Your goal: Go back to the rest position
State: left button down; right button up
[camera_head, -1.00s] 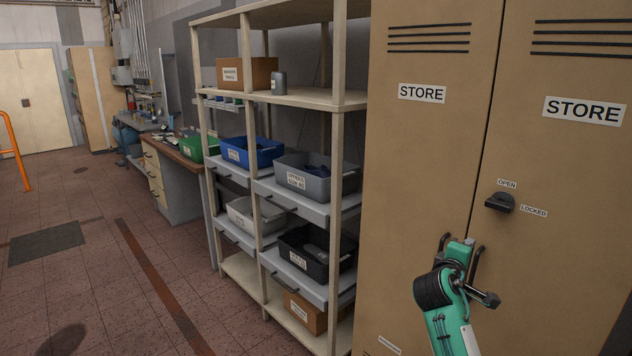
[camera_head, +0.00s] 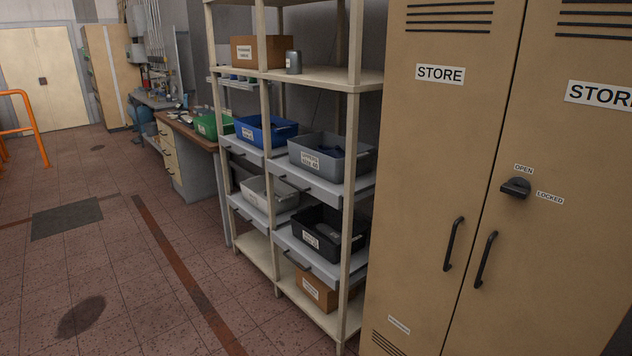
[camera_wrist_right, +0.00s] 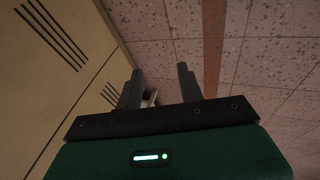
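My right gripper (camera_wrist_right: 159,78) shows in the right wrist view with its two dark fingers spread apart. No held object is clear between them; a small pale shape (camera_wrist_right: 150,98) behind the fingers is too dim to make out. The gripper is over the tiled floor (camera_wrist_right: 265,65), beside a beige surface with dark slots (camera_wrist_right: 55,38). Neither arm shows in the head view. My left gripper is in no view.
A tall beige cabinet (camera_head: 450,140) with two shut doors stands at the right. Left of it is a shelf rack (camera_head: 351,215) with blue (camera_head: 262,133), grey (camera_head: 332,155) and black (camera_head: 330,232) bins. Floor (camera_head: 110,260) at the left is open.

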jog(key=s+f+m+g, duration=0.1)
jog(key=s+f, duration=0.3)
jog(key=s, duration=0.7)
jog(key=s+a+f+m+g+y, duration=0.1)
jog(key=s+f, duration=0.3)
jog(key=s, duration=0.8)
jog(key=s+f+m+g, duration=0.2)
jog(key=s+f+m, duration=0.1)
jog(key=s, duration=0.9)
jog(key=shift+s+a+f+y, duration=0.15)
jog(key=shift+a+f+y, duration=0.15)
jog(key=shift+f, duration=0.15)
